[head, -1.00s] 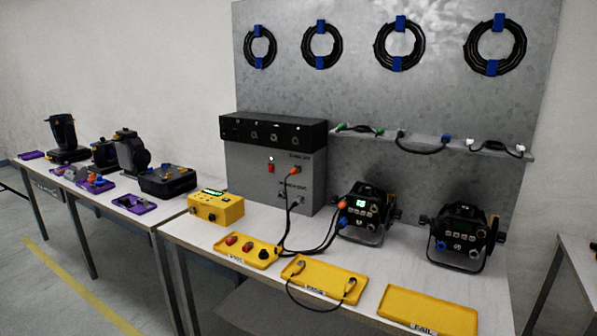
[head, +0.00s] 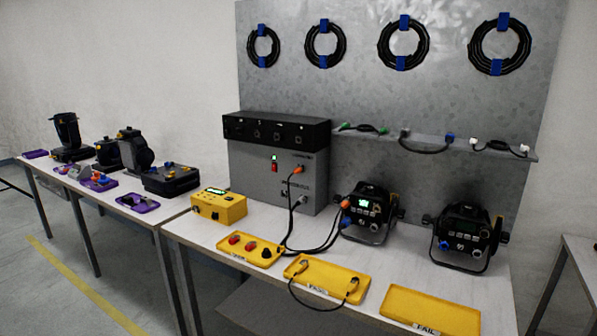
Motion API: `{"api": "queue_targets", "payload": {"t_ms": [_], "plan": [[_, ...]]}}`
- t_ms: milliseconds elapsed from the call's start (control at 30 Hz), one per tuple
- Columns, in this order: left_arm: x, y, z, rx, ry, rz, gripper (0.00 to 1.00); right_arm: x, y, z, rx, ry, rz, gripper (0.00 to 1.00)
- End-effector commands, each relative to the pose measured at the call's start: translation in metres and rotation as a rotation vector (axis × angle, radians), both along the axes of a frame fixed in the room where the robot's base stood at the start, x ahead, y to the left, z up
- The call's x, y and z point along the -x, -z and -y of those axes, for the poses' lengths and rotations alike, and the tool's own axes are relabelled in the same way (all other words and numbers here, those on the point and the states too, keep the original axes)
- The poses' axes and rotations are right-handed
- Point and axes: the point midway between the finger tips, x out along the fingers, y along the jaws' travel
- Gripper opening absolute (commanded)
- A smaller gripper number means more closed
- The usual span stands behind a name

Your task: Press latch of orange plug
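An orange plug (head: 298,170) sits in the front of the grey power box, with a black cable hanging down from it. A second orange plug (head: 345,205) is at the left side of the nearer par can (head: 368,212), above a blue connector (head: 346,221). I cannot tell which of the two orange plugs is the task's one, and the latch is too small to make out. Neither of my grippers is in view.
The grey box (head: 262,185) carries a black unit (head: 276,130). A yellow tester (head: 218,206) and yellow trays (head: 428,310) line the table. Another par can (head: 465,236) stands to the right. Cable coils hang on the metal panel (head: 440,95). Open floor lies at the lower left.

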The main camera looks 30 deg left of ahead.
Motion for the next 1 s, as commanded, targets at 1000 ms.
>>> {"api": "queue_targets", "payload": {"t_ms": [1000], "plan": [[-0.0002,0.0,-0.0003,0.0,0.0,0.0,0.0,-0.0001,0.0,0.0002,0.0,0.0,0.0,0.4]]}}
